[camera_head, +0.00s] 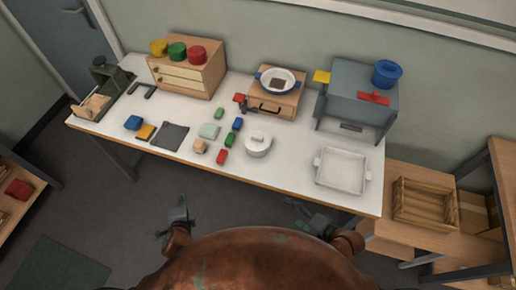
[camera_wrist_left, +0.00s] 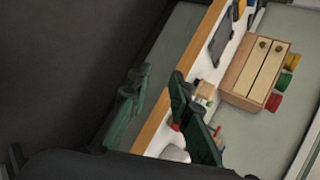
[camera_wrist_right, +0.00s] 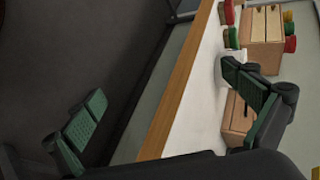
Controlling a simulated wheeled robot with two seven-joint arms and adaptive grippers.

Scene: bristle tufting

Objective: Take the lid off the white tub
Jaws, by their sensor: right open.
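The white tub (camera_head: 257,150) stands upright on the white table, right of its middle. Its white lid (camera_head: 258,138), with a small knob on top, is on it. My left gripper (camera_head: 170,220) is off the table's front edge, lower left of the tub, open and empty; its spread fingers (camera_wrist_left: 159,76) show in the left wrist view. My right gripper (camera_head: 302,208) is also off the front edge, lower right of the tub; its fingers (camera_wrist_right: 165,80) are wide apart and empty. Neither gripper touches the tub.
Several small coloured blocks (camera_head: 222,156) lie just left of the tub. A white tray (camera_head: 341,183) is to its right. The front strip of table (camera_head: 270,180) is clear.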

